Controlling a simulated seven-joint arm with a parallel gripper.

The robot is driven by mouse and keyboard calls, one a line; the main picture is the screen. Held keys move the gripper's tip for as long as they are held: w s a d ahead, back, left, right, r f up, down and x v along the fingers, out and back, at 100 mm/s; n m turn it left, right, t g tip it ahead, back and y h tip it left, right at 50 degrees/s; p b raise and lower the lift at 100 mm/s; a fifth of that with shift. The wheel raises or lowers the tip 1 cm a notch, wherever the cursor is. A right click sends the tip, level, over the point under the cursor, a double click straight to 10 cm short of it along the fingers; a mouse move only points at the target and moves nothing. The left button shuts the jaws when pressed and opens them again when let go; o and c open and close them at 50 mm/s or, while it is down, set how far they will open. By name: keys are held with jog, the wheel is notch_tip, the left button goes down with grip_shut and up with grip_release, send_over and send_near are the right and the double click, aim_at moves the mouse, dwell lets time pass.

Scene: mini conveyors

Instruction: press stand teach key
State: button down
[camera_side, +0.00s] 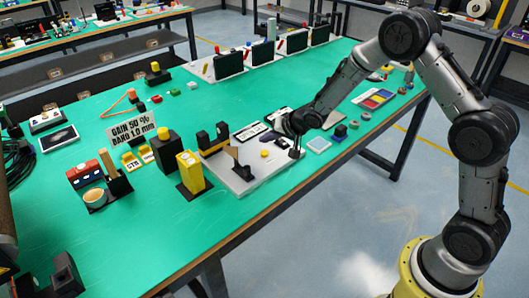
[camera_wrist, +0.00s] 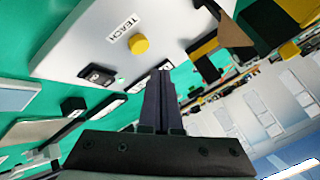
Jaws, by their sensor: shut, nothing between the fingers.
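The teach key is a round yellow button (camera_wrist: 139,44) on a pale plate (camera_wrist: 85,50), beside a white label reading TEACH (camera_wrist: 117,28) in the wrist view. In the side view the yellow button (camera_side: 265,153) sits on the grey-white stand plate (camera_side: 238,184). My gripper (camera_wrist: 163,78) is shut and empty. Its fingertips show just below the button in the wrist picture, apart from it. In the side view my gripper (camera_side: 295,153) is over the right end of the plate, to the right of the button. I cannot tell its exact height.
A black rocker-like switch (camera_wrist: 97,74) is on the plate near the button. A dark upright bracket (camera_side: 240,163) and a yellow block (camera_side: 190,172) stand to the left in the side view. A sign (camera_side: 131,129) stands farther left. The green table (camera_side: 120,230) is clear in front.

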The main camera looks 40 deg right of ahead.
jog(key=shift+r, duration=1.35)
jog(key=shift+r, duration=0.1)
